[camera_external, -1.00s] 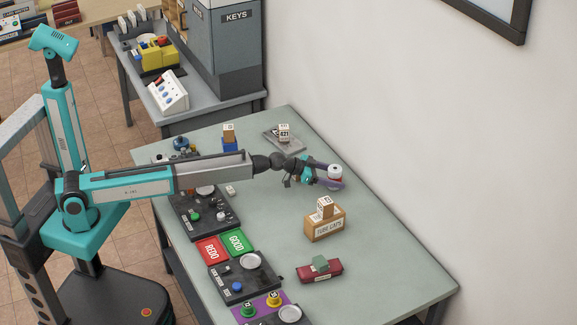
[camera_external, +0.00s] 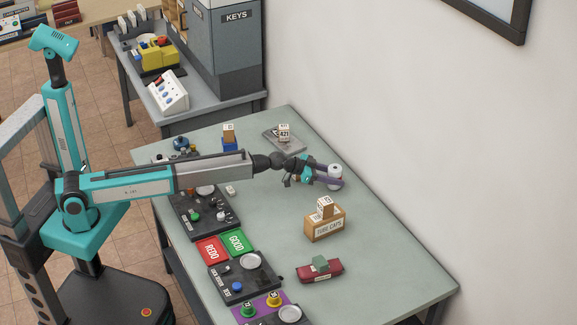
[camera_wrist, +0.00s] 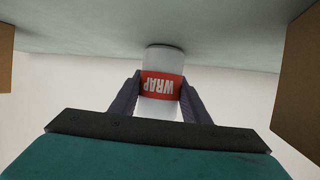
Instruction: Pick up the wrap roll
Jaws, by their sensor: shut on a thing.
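The wrap roll (camera_wrist: 163,62) is a white cylinder with a red band lettered WRAP. In the wrist view it sits between the two dark fingers of my gripper (camera_wrist: 160,98), which press on it from both sides. In the external view the roll (camera_external: 335,170) is at the end of my outstretched arm, over the far right side of the grey-green table, with my gripper (camera_external: 330,177) shut on it. The fingers hide part of the roll. I cannot tell whether its base touches the table.
A tan tube caps box (camera_external: 325,226) with a white-labelled block on it stands nearer on the table. A grey tray (camera_external: 284,139) with a labelled block is behind my gripper. Black panels line the left edge. A wall is at right.

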